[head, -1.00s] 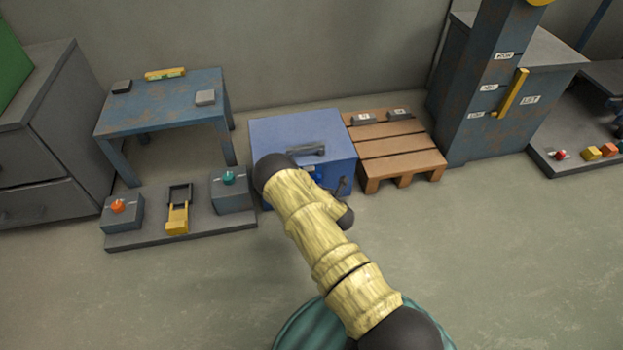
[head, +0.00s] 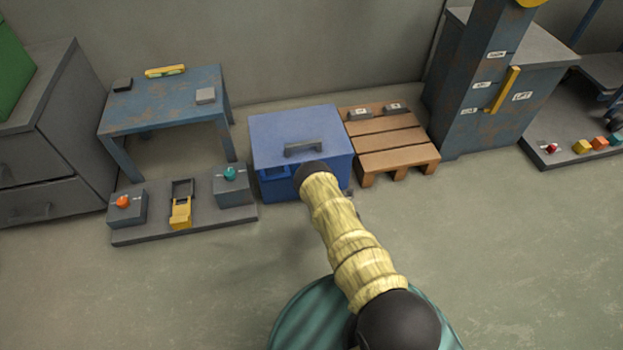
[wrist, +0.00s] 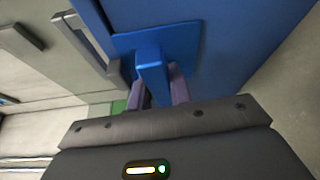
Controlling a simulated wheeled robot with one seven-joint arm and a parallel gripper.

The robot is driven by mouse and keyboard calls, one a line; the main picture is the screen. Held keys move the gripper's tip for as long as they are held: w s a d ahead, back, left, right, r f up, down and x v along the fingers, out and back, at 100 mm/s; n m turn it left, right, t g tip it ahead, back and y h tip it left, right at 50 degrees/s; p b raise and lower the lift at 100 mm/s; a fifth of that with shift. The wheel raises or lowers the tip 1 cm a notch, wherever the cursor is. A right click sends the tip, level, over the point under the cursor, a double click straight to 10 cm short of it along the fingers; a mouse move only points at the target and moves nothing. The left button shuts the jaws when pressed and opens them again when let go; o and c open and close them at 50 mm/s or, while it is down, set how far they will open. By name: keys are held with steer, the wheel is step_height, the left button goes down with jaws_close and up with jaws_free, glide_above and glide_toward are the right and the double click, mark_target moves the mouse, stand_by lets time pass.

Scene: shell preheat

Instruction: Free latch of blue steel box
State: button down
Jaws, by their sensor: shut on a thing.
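The blue steel box (head: 290,127) stands on the floor against the wall in the head view, its lid down, with a dark handle (head: 303,148) on top. My arm's dark wrist end covers part of its front, and my gripper is hidden there. In the wrist view a blue latch (wrist: 151,67) sticks out from a square plate on the blue box face (wrist: 232,40). My gripper (wrist: 160,88) has one finger on each side of the latch and is shut on it. The latch's far end is partly hidden between the fingers.
A wooden pallet (head: 393,140) stands close on the box's right. A low platform (head: 150,234) with buttons and a yellow fixture lies at its left, before a blue table (head: 165,98). A blue rusty machine (head: 478,120) stands farther right. The floor in front is clear.

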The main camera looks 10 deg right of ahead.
steer(key=shift+f+m, duration=0.1)
steer(key=shift+m, duration=0.4)
steer(key=c, duration=1.3)
jaws_free()
